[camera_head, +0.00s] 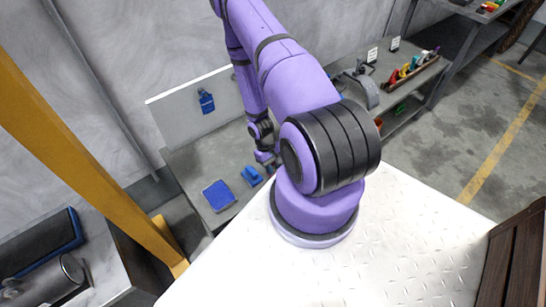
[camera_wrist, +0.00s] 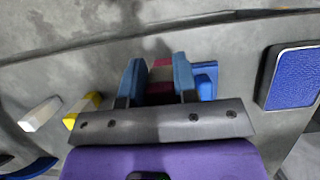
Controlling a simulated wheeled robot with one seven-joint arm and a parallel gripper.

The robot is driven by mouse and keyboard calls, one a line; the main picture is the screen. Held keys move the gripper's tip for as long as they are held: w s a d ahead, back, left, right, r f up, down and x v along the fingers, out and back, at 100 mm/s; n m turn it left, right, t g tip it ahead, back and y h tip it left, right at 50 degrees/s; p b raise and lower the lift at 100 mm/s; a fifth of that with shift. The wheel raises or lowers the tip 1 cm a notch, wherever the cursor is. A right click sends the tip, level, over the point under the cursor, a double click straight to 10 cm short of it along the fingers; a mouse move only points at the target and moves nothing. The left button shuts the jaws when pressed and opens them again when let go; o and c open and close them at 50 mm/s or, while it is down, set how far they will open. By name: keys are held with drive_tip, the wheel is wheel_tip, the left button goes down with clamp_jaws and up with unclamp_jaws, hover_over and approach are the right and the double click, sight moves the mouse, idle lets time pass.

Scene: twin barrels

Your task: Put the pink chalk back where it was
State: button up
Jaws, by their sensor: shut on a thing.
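In the head view my gripper (camera_head: 265,157) is over the bench (camera_head: 190,160) against the wall, partly hidden by my arm; the chalk cannot be made out there.
A white chalk (camera_wrist: 40,114) and a yellow-and-white chalk (camera_wrist: 82,109) lie left. A blue block (camera_wrist: 207,79) is close right of the fingers; a blue pad (camera_wrist: 290,78) lies farther right. A rack of coloured items (camera_head: 410,72) and a grey arched object (camera_head: 358,88) stand along the bench.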

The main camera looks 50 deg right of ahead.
drive_tip(key=shift+w+d+f, duration=0.7)
drive_tip(key=shift+w+d, duration=0.1)
drive_tip(key=shift+d, duration=0.35)
drive_tip(key=shift+w+d+f, duration=0.75)
drive_tip(key=shift+d, duration=0.4)
drive_tip(key=shift+w+d+f, duration=0.7)
drive_tip(key=shift+w+d, duration=0.1)
drive_tip(key=shift+d, duration=0.35)
drive_tip(key=shift+f, duration=0.15)
drive_tip(key=o, duration=0.9)
drive_tip(key=shift+o, duration=0.2)
